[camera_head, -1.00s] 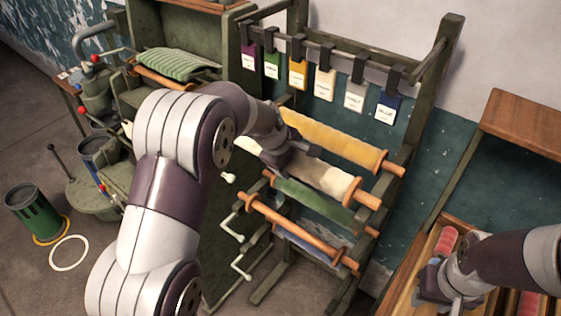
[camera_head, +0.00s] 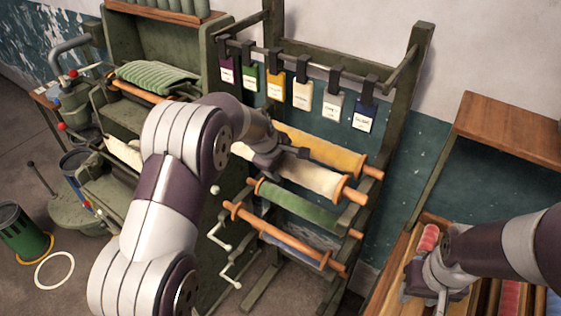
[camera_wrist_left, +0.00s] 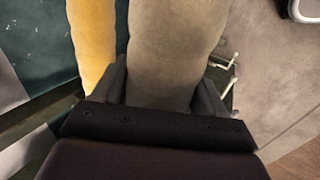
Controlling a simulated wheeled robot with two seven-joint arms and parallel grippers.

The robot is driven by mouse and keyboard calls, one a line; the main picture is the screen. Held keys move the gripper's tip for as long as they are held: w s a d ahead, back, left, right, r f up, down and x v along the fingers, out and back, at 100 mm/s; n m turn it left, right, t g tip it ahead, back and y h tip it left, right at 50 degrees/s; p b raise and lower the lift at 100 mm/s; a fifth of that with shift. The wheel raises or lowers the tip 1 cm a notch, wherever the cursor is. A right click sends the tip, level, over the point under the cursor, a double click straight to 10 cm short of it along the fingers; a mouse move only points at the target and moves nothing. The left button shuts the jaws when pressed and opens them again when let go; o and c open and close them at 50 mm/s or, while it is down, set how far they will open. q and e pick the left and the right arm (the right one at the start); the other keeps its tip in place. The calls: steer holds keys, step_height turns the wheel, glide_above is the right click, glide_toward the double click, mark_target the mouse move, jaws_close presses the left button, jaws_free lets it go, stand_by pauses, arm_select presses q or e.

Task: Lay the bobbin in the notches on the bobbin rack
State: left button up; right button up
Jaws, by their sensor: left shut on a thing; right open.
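The cream bobbin (camera_head: 312,178) with orange wooden ends is in my left gripper (camera_head: 288,158), in front of the bobbin rack (camera_head: 392,150). It hangs slightly tilted, its right end lower, just below a yellow bobbin (camera_head: 325,150). In the left wrist view the cream bobbin (camera_wrist_left: 175,50) lies between the two fingers, with the yellow bobbin (camera_wrist_left: 95,40) beside it. My left arm hides its left end, and I cannot tell whether it touches the notches. My right gripper (camera_head: 424,290) is low at the right over a crate; its fingertips are partly hidden.
A green bobbin (camera_head: 300,206) and a bare-looking orange rod (camera_head: 280,235) sit lower on the rack. Coloured tags (camera_head: 302,93) hang from its upper rail. A green machine (camera_head: 150,50) stands at left. A wooden shelf (camera_head: 515,130) and bobbin crate (camera_head: 385,280) are at right.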

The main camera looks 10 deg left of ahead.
stand_by(0.4)
arm_select(q)
steer(key=shift+f+b, duration=1.1)
steer(key=shift+f, duration=0.2)
steer(key=shift+f, duration=0.15)
steer(key=shift+f+b, duration=0.3)
steer(key=shift+f, duration=0.15)
steer(key=o, duration=1.4)
steer(key=shift+o, duration=0.4)
steer(key=shift+s, duration=0.1)
